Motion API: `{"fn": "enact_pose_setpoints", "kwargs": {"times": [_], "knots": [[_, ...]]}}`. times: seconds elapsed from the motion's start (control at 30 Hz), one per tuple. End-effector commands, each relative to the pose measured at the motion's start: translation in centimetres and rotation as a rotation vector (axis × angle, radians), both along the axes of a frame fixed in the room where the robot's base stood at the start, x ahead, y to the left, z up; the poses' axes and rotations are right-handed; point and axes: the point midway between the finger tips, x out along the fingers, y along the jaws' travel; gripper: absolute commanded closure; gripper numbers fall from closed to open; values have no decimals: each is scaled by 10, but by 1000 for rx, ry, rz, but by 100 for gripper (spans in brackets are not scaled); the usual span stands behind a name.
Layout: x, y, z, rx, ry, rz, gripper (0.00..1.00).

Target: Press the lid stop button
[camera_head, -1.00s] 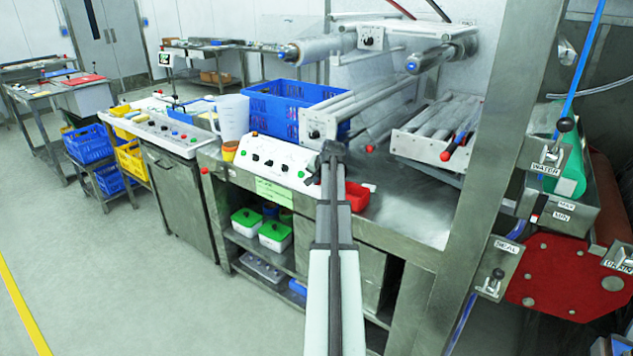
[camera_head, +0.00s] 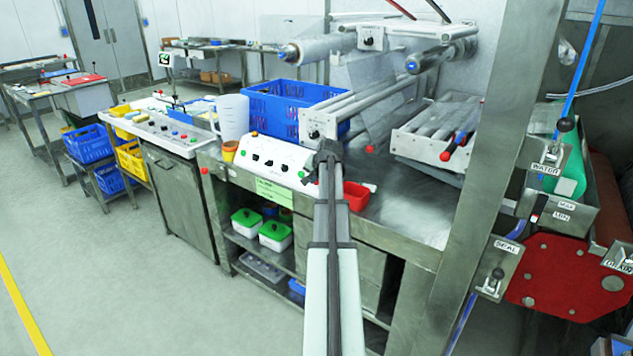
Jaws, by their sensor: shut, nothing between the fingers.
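A white sloped control panel (camera_head: 272,160) stands on the steel bench in the middle, with a green button, several black knobs and a small red spot near its right end. Another panel (camera_head: 172,132) with several coloured buttons lies on the cabinet further left. The labels are too small to read, so I cannot tell which control is the lid stop button. My gripper (camera_head: 312,175) is at the right end of the white panel, shut and empty. It hides part of that end, and I cannot tell whether it touches the panel.
A blue crate (camera_head: 275,112) and a white jug (camera_head: 232,117) stand behind the panel. A red bin (camera_head: 356,196) is just right of my gripper. A roller frame (camera_head: 370,100) rises behind it. A steel post (camera_head: 485,170) stands to the right. The floor at left is clear.

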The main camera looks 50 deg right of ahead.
Motion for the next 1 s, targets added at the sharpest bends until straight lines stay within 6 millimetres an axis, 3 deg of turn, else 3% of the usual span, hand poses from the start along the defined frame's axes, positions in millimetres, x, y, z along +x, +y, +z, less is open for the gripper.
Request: {"fn": "enact_pose_setpoints", "kwargs": {"times": [0.27,0.8,1.0], "knots": [[0,6,4,0,-1,1,100],[0,39,27,-1,0,0,100],[0,41,29,0,0,0,100]]}}
